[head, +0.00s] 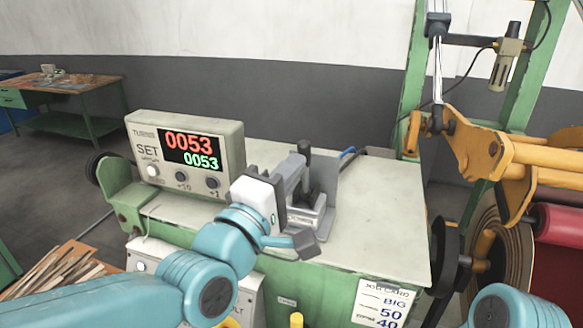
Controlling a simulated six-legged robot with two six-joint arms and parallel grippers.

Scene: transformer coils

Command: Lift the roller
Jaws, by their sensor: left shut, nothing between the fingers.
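A red roller (560,222) shows at the right edge, partly cut off, beside a yellow arm (480,150) on the green frame. Whether the yellow arm bears the roller I cannot tell. My left gripper (296,172) is shut and empty over the pale bench top, just left of a small grey device with a black upright handle (305,170). It is well to the left of the roller; whether it touches the device is unclear. Of my right arm only a teal link shows at the bottom right; its gripper is out of view.
A counter box (187,150) reading 0053 stands on the left of the green bench (385,225). A job card (382,303) hangs on its front. A large brown coil (495,255) stands right of the bench. The bench top's right half is mostly bare.

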